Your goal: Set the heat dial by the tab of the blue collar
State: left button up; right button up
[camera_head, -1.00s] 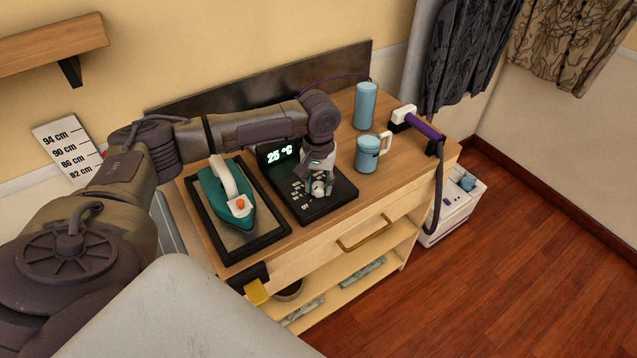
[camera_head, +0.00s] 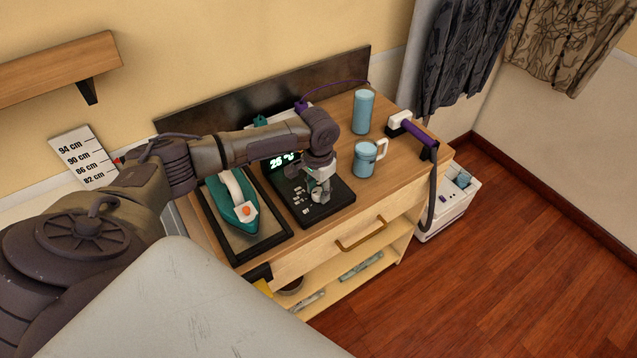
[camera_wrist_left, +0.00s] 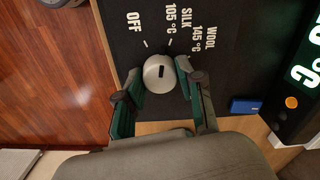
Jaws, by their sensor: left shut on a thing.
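The heat dial (camera_wrist_left: 158,76) is a round pale knob with a dark mark, on a black panel printed OFF, 105°C SILK and 145°C WOOL in the left wrist view. My left gripper (camera_wrist_left: 160,86) has a finger on each side of the dial and is shut on it. In the head view the left gripper (camera_head: 319,190) is over the black control panel (camera_head: 340,195) and mostly hides the dial. The lit display (camera_head: 279,161) is partly behind my arm. I cannot make out a blue collar with a tab. My right gripper is out of view.
A teal iron (camera_head: 232,199) rests on a black-framed plate left of the panel. A small blue block (camera_wrist_left: 245,106) is on the panel.

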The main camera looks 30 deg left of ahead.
aim_at(318, 191)
pick_arm(q)
jog(key=shift+m+p, duration=0.5)
jog(key=shift+m, duration=0.6)
jog(key=o, duration=1.1)
jog(key=shift+o, duration=0.2)
jog(key=shift+r, duration=0.35)
notch_tip(318, 191, up, 11)
jog(key=shift+r, duration=0.2)
